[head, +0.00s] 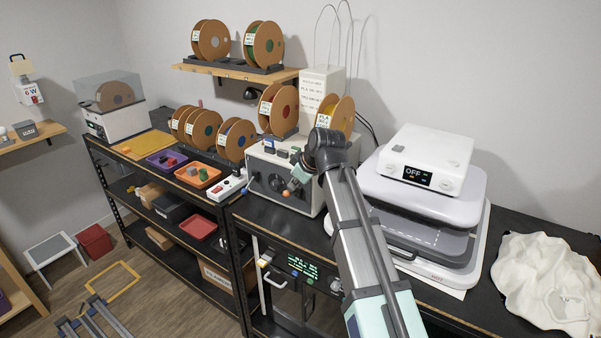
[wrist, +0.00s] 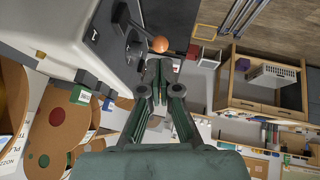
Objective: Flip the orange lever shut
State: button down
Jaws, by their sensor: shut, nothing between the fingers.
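The lever's orange ball knob (wrist: 159,44) shows at the top middle of the wrist view, on a short dark arm beside the white machine's front panel. It also shows in the head view as a small orange ball (head: 286,193) in front of the white machine (head: 262,176). My gripper (wrist: 158,67) is shut and empty, with its fingertips just below the knob in the wrist view. I cannot tell whether they touch it. In the head view my gripper (head: 294,184) is just above the knob, and my arm hides part of the machine.
A heat press (head: 420,205) stands right of my arm, with white cloth (head: 545,275) farther right. Filament spools (head: 279,108) sit on and above the machine. A power strip (head: 227,187) and trays (head: 197,174) lie to the left. There is open room in front of the machine.

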aim_at(288, 192)
jog(key=shift+p+x, duration=0.65)
jog(key=shift+x, duration=1.55)
